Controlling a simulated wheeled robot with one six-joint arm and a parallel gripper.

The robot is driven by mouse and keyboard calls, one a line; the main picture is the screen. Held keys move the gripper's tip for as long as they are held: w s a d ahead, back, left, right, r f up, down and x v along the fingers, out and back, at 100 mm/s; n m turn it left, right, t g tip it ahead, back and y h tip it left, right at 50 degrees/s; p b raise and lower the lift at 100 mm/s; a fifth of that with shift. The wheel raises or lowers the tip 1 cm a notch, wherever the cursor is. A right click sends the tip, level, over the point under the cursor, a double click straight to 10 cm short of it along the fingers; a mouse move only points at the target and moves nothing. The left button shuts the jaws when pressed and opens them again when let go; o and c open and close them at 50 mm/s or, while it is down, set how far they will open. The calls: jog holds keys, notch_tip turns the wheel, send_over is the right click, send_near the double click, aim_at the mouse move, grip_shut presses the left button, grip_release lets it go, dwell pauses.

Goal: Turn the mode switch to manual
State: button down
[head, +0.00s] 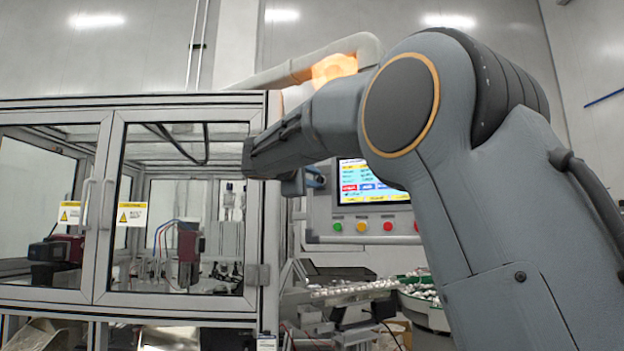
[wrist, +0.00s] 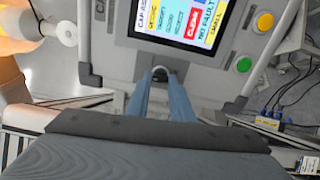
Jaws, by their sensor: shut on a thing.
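The mode switch (wrist: 160,70) is a small dark knob with a pale rim on the grey control panel (wrist: 112,42), seen in the wrist view. My gripper (wrist: 160,80) is shut on it, with a blue finger on each side of the knob. The fingers hide part of the switch, and I cannot read its position or any marking. In the head view my gripper (head: 316,179) is at the left edge of the panel (head: 321,215), beside the lit screen (head: 370,183). My arm hides the switch in that view.
The panel has a green button (head: 337,226), an orange button (head: 361,226) and a red button (head: 388,226) below the screen. A framed glass enclosure (head: 180,298) stands on the left. A tray of small metal parts (head: 350,288) lies below the panel.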

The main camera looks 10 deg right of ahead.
jog(key=n+p, duration=0.1)
jog(key=n, duration=0.2)
jog(key=shift+n, duration=0.4)
jog(key=n+p, duration=0.2)
jog(key=n, duration=0.2)
jog(key=shift+n, duration=0.3)
jog(key=c, duration=1.6)
grip_release()
jog(key=shift+o, duration=0.2)
jog(key=b+v, duration=0.2)
jog(key=v, duration=0.5)
jog(key=shift+s+a, duration=0.25)
jog(key=shift+s, duration=0.1)
